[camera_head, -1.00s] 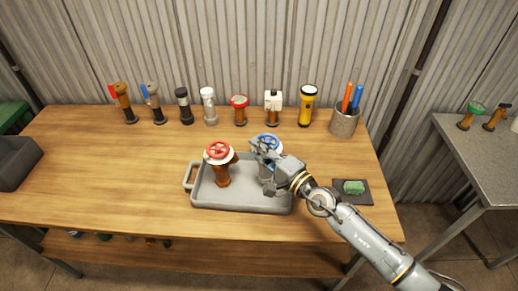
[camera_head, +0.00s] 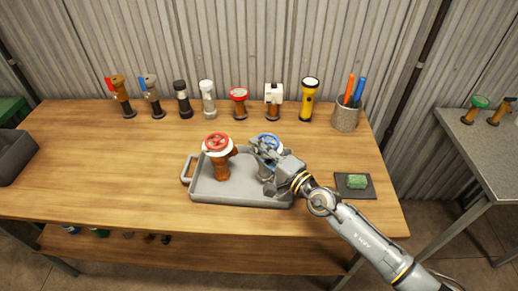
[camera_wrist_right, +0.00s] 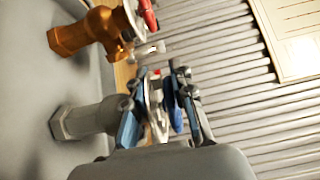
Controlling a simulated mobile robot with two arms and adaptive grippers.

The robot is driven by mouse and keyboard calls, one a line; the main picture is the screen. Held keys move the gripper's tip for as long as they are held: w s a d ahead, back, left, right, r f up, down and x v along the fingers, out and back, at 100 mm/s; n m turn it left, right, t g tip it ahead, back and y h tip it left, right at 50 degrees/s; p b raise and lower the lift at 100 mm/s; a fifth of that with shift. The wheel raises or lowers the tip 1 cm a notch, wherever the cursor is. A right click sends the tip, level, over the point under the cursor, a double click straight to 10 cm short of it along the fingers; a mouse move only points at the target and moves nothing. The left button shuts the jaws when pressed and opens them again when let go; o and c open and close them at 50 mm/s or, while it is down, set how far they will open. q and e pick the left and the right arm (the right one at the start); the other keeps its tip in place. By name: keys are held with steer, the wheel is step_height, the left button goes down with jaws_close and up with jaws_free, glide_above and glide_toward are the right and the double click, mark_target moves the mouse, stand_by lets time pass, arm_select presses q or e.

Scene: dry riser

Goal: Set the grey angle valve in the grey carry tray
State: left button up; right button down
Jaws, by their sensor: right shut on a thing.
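The grey angle valve (camera_head: 265,171) has a blue handwheel and stands upright over the right part of the grey carry tray (camera_head: 240,200). My right gripper (camera_head: 262,152) is shut on it near its top. In the right wrist view my right gripper's fingers (camera_wrist_right: 163,105) close around the valve near its blue wheel, and the valve's grey hexagonal base (camera_wrist_right: 68,122) appears at the tray floor. Whether the base bears fully on the tray is hard to tell. My left gripper is not in view.
A brass valve with a red wheel (camera_head: 221,165) stands in the tray's left part, close by. A row of valves and torches lines the back, with a yellow torch (camera_head: 309,98) and a pen cup (camera_head: 345,116).

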steer(key=shift+f, duration=0.2)
steer(key=c, duration=1.1)
jaws_free()
steer(key=shift+o, duration=0.2)
steer(key=shift+f, duration=0.2)
steer(key=v, duration=1.2)
steer(key=shift+r, duration=0.2)
